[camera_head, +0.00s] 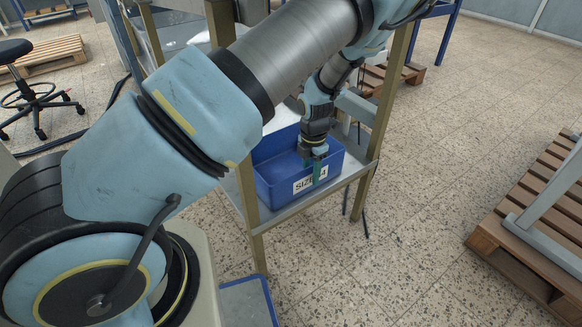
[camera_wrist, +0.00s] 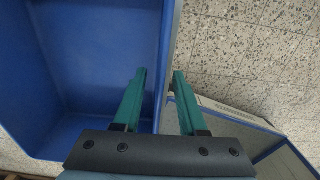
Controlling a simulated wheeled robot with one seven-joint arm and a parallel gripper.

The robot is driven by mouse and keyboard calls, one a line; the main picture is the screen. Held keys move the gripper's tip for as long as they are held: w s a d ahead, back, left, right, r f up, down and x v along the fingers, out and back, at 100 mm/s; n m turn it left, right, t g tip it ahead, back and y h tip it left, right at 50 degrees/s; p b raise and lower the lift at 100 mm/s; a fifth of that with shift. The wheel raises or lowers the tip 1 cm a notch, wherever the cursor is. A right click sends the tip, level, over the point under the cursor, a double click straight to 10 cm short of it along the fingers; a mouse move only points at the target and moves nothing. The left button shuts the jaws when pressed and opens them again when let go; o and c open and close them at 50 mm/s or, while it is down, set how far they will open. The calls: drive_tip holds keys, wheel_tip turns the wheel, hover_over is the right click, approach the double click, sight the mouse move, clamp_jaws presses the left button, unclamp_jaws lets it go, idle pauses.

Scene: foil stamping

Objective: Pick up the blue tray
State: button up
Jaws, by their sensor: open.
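The blue tray (camera_head: 282,197) stands upright on a metal shelf of a stand in the head view, with a white size label on its front wall. Its empty inside fills the left of the wrist view (camera_wrist: 85,60). My gripper (camera_head: 318,172) is open at the tray's labelled front wall. In the wrist view, one green fingertip of my gripper (camera_wrist: 160,73) is over the tray's inside and the other is beyond the wall, over the floor side. The fingers straddle the rim. I cannot tell whether they touch the wall.
Stand posts (camera_head: 384,90) rise beside the tray, close to my arm. A grey panel with a blue edge (camera_head: 246,302) is below, near my base. A wooden pallet (camera_head: 540,215) lies at right. A stool (camera_head: 38,95) stands at left. Floor between stand and right pallet is clear.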

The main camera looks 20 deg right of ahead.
drive_tip(key=shift+c, duration=0.2)
clamp_jaws()
idle(1.1)
